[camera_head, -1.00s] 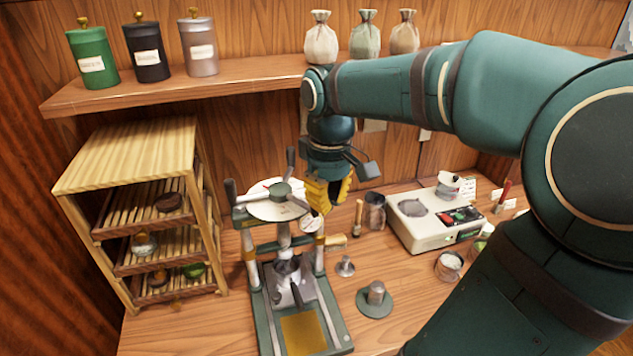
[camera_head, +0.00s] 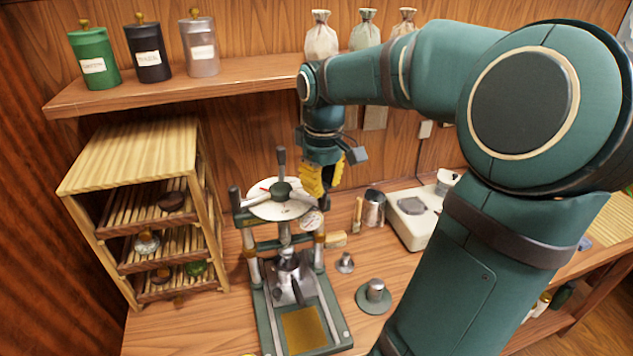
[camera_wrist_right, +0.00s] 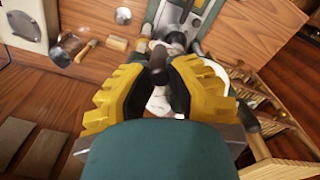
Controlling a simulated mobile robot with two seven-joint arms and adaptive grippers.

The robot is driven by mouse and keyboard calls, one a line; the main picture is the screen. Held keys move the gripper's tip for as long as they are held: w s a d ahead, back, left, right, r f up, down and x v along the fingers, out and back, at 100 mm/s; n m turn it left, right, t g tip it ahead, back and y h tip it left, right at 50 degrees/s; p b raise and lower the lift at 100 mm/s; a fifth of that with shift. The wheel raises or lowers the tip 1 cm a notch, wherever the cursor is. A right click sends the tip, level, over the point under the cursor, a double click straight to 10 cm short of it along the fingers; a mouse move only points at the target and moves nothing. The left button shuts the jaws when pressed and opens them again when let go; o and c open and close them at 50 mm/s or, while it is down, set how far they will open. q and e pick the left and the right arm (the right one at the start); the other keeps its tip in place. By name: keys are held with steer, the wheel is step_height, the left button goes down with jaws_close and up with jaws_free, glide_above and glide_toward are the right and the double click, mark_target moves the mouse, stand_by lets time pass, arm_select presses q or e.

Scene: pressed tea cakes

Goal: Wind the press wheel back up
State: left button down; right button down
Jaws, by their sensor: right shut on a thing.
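The tea press stands on the counter, with a green base (camera_head: 335,322) and a pale round wheel (camera_head: 262,210) on top. The wheel has a green hub (camera_head: 281,190) and dark upright handles; one stands at the back (camera_head: 281,160), one at the left (camera_head: 236,197). My right gripper (camera_head: 318,192), with yellow fingers, is at the wheel's right-back rim. In the right wrist view, its fingers (camera_wrist_right: 158,85) close around a dark handle (camera_wrist_right: 157,60), with part of the pale wheel (camera_wrist_right: 217,72) behind. My left gripper is not in view.
A wooden rack (camera_head: 130,165) stands close at the left of the press. A shelf (camera_head: 170,82) with canisters and sacks runs behind. A metal cup (camera_head: 373,208), a small metal tamper (camera_head: 345,263), a green-based piece (camera_head: 375,297) and a scale (camera_head: 415,225) sit to the right.

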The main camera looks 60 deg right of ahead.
steer(key=shift+d, duration=0.1)
steer(key=shift+w+d+p, duration=0.25)
steer(key=shift+d+p, duration=0.1)
steer(key=shift+d, duration=0.5)
steer(key=shift+w+d+p, duration=0.25)
steer(key=shift+d+p, duration=0.05)
steer(key=shift+d, duration=0.5)
steer(key=shift+w+d, duration=0.1)
steer(key=shift+d, duration=0.1)
steer(key=shift+w+d+p, duration=0.15)
steer(key=shift+d+p, duration=0.2)
steer(key=shift+w+d, duration=0.1)
